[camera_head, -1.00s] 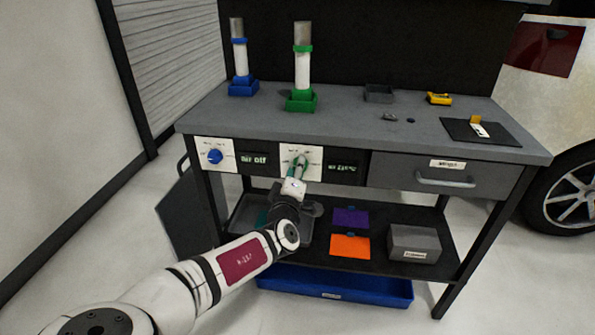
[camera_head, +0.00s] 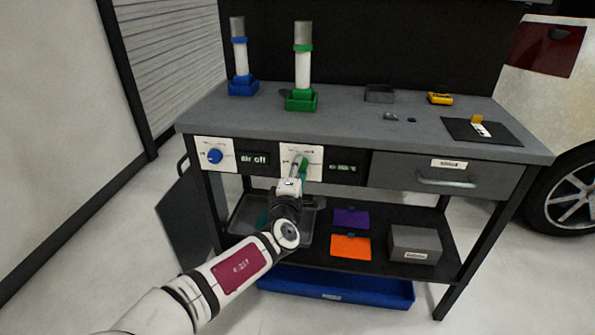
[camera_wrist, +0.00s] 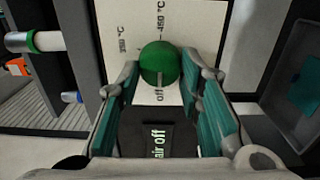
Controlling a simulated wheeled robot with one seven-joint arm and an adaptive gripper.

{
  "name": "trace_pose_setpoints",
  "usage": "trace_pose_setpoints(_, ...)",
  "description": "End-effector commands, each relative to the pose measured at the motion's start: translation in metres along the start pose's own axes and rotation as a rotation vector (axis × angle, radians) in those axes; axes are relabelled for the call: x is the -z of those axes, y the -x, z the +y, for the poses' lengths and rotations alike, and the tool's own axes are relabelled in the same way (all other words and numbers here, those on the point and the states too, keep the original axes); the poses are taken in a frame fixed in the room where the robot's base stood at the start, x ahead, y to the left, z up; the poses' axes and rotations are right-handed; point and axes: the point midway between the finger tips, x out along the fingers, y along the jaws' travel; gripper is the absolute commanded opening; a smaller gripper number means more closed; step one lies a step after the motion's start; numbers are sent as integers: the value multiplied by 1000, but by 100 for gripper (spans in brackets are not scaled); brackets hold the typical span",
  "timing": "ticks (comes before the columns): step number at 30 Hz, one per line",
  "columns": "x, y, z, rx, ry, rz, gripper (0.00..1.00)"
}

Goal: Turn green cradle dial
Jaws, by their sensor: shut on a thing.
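The green dial (camera_wrist: 160,60) sits on a white panel (camera_wrist: 190,22) between my gripper's two teal-padded fingers (camera_wrist: 168,76) in the wrist view. My gripper is shut on it. A pale mark on the dial's lower edge points toward the "off" label; temperature labels stand farther up. In the head view my gripper (camera_head: 300,170) is at the white panel on the bench front, and its fingers largely hide the dial. The green cradle (camera_head: 301,101) stands on the benchtop above, holding a white cylinder (camera_head: 302,68) upright.
A display (camera_wrist: 157,141) beside the dial reads "air off". A blue dial (camera_head: 214,156) is on a panel to the left, below the blue cradle (camera_head: 242,87). A drawer (camera_head: 445,174) lies right.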

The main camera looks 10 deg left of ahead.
Motion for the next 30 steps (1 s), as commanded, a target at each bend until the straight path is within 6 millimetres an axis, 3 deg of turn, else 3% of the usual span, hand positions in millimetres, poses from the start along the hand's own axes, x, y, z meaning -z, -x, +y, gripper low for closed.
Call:
trace_pose_setpoints(5, 1, 1, -2, 3, 2, 2, 5)
trace_pose_setpoints(6, 1, 1, -2, 3, 2, 2, 42)
trace_pose_setpoints(8, 1, 0, -2, 3, 1, 2, 53)
trace_pose_setpoints(20, 0, 0, 7, 0, -3, 0, 53)
trace_pose_setpoints(27, 0, 0, 49, -4, -7, 1, 53)
trace_pose_setpoints(30, 0, 0, 70, -8, -9, 3, 63)
